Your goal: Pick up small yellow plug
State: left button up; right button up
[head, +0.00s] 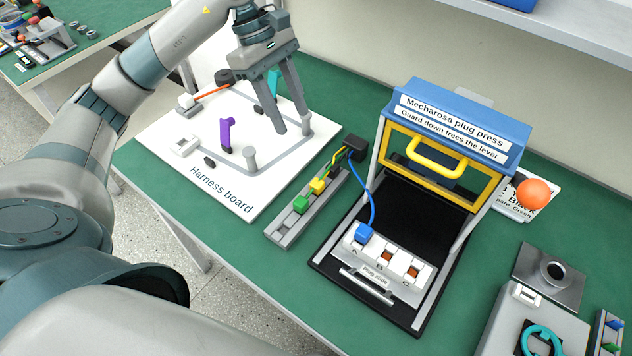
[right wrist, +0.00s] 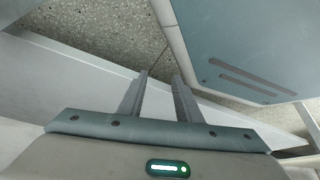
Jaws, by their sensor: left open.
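The small yellow plug (head: 318,186) sits in a grey rail (head: 284,229) in the middle of the bench, between the green plug (head: 301,204) and the black connector block (head: 351,149). A wire runs from near it to the block. My left gripper (head: 293,131) is open and empty. It hangs over the right side of the harness board, up and to the left of the yellow plug and apart from it. In the right wrist view, my right gripper (right wrist: 161,75) has its fingers apart with nothing between them, above the floor.
The harness board (head: 222,188) carries purple and teal pegs. Right of the rail stands the plug press (head: 455,118), its guard raised. A blue plug (head: 363,232) sits in slot A of its white slide (head: 377,262). An orange ball (head: 533,194) is at the right.

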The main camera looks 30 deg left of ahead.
pick_arm(q)
jog(key=shift+s, duration=0.1)
pick_arm(e)
jog(key=shift+s, duration=0.1)
pick_arm(q)
jog(key=p, duration=0.4)
send_near(317, 188)
jog(key=f, duration=0.1)
jog(key=w+f, duration=0.1)
jog(key=f, duration=0.1)
jog(key=shift+w+d+f, duration=0.1)
jog(key=shift+w+d, duration=0.15)
jog(key=shift+w, duration=0.1)
pick_arm(e)
jog(key=s+d+f+g+h, duration=0.1)
jog(key=s+d+g, duration=0.2)
jog(key=s, duration=1)
jog(key=d, duration=0.2)
jog(key=shift+s+d+f+g, duration=0.3)
jog(key=shift+s+g, duration=0.05)
jog(key=shift+g, duration=0.05)
jog(key=shift+r, duration=0.15)
